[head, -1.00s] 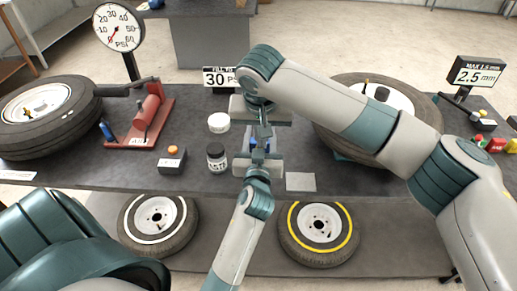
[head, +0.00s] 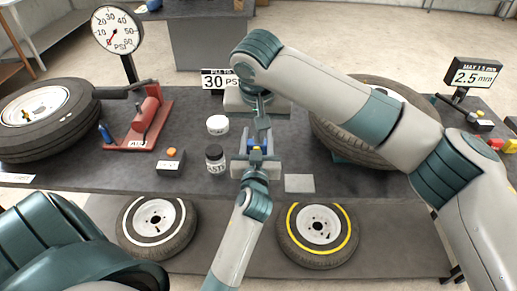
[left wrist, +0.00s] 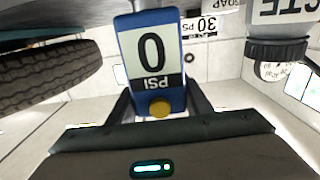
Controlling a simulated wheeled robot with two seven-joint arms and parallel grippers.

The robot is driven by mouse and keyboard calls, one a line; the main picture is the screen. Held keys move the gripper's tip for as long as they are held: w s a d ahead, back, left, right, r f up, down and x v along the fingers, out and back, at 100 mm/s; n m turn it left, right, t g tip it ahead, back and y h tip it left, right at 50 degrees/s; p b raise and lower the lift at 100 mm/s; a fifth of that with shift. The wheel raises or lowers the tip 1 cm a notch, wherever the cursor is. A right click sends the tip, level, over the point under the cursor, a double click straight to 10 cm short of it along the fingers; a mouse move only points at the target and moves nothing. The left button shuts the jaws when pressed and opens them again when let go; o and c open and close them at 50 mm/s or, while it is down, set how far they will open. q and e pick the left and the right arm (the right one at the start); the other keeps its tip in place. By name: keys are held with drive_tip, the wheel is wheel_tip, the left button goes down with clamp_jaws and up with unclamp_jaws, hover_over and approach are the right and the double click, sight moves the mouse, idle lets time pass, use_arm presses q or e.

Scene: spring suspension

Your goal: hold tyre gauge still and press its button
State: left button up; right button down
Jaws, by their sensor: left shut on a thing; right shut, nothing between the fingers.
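The tyre gauge (head: 256,145) is a small blue body, held in the middle above the table. In the left wrist view the gauge (left wrist: 151,52) has a white display reading 0 PSI, upside down, and a round yellow button (left wrist: 159,108). My left gripper (head: 256,153) is shut on the gauge, with a dark finger on each side of it. My right gripper (head: 262,127) is shut and empty, its fingertips just beyond the gauge in the head view.
A dark paste jar (head: 215,158) and a white tub (head: 217,125) stand just left of the grippers. A large tyre (head: 335,125) lies to the right, partly behind my right arm. A 30 PSI sign (head: 216,80) stands behind. A grey plate (head: 299,183) lies at right.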

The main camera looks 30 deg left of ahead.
use_arm(q)
drive_tip(key=o, duration=0.9)
drive_tip(key=shift+d+f, duration=0.1)
drive_tip(key=shift+f, duration=0.35)
drive_tip(key=o, duration=0.5)
drive_tip(key=shift+c, duration=0.2)
drive_tip(key=shift+w+r, duration=0.1)
drive_tip(key=shift+r, duration=0.15)
